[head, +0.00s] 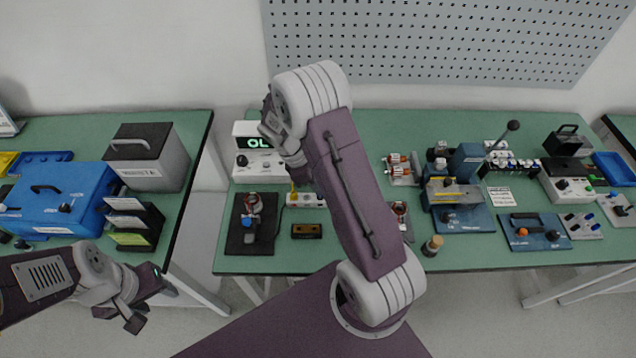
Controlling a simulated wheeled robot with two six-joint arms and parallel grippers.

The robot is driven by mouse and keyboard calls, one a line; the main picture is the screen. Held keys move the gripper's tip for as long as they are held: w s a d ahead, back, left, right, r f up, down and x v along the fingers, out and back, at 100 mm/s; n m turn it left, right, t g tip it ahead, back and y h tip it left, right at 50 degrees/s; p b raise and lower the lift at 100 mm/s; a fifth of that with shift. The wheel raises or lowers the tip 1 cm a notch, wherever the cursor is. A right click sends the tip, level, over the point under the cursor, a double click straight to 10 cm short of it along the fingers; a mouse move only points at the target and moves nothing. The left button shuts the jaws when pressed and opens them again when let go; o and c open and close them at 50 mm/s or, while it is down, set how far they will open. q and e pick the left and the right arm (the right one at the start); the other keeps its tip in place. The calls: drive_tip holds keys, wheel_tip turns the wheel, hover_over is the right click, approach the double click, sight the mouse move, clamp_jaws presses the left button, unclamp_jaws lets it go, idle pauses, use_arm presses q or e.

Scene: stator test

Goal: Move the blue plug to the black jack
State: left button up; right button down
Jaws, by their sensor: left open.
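My left gripper (150,306) is at the lower left with its jaws apart and empty, in front of the left table and touching nothing. My right arm rises through the middle and bends down at its wrist (285,130) over the middle table; its fingertips are not clear. A small white jack block (306,200) sits just below that wrist, partly hidden by the arm, with a yellow piece at its left end. A blue piece (248,222) shows on a dark fixture board (238,246) to the left. I cannot tell which piece is the blue plug or which jack is black.
A meter reading "OL" (252,143) stands behind the board. A small dark display box (306,231) lies in front of the jack block. A blue press (464,165) and several control panels fill the right side. A blue toolbox (55,198) and grey case (146,160) stand left.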

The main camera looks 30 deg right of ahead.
drive_tip(key=shift+f, duration=0.7)
idle(1.1)
drive_tip(key=shift+f+p, duration=0.15)
drive_tip(key=shift+p, duration=0.15)
drive_tip(key=shift+f, duration=0.1)
drive_tip(key=shift+f, duration=0.2)
drive_tip(key=c, duration=1.3)
unclamp_jaws()
drive_tip(key=v, duration=0.9)
